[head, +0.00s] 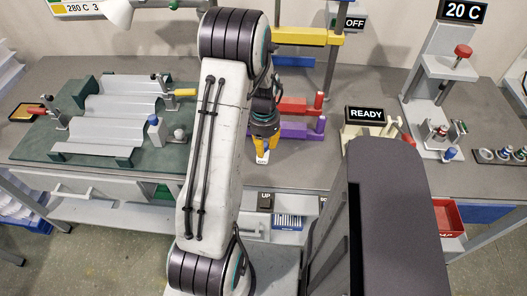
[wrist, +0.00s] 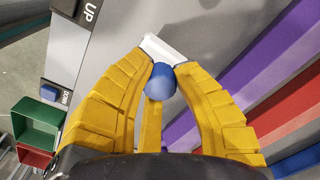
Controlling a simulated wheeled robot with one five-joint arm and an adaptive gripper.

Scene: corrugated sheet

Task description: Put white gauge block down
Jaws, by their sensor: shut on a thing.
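My gripper (head: 262,147) has yellow fingers and points down over the front part of the grey bench, in the middle of the head view. It is shut on the white gauge block (head: 262,158), whose pale end shows below the fingertips. In the wrist view my gripper (wrist: 163,66) has its two fingertips against the white gauge block (wrist: 161,47). A round blue knob (wrist: 160,82) sits between the fingers; whether it is part of the block is hard to tell. I cannot tell whether the block touches the bench.
Red (head: 292,107) and purple (head: 300,131) bars lie just behind and right of my gripper. A READY box (head: 365,116) stands further right. The corrugated sheet (head: 122,105) lies on a green board at left. An UP button panel (head: 265,201) is at the bench front.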

